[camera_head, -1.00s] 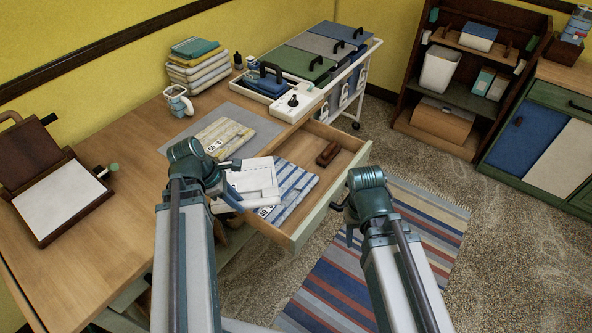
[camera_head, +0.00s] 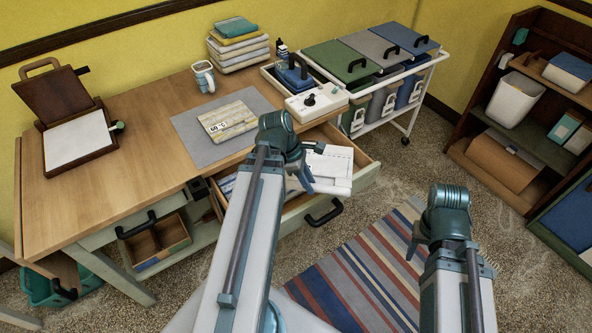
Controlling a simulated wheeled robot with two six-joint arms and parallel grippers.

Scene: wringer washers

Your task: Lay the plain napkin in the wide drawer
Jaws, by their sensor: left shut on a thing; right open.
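My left gripper (camera_head: 303,183) is shut on the plain white folded napkin (camera_head: 332,162), over the open wide drawer (camera_head: 366,178). I cannot tell whether the napkin touches the drawer floor. The drawer sticks out from the table's front, with a black handle (camera_head: 323,212). My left arm hides much of its inside. A blue-and-white striped napkin (camera_head: 228,186) shows partly in the drawer, left of my arm. My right gripper (camera_head: 420,240) is open and empty above the floor, to the right of the drawer.
A beige striped napkin (camera_head: 228,121) lies on a grey mat (camera_head: 190,130) on the table. A narrower drawer (camera_head: 172,256) stands open at the left. A white cart (camera_head: 426,78) with lidded bins stands behind. A striped rug (camera_head: 340,285) covers floor at front.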

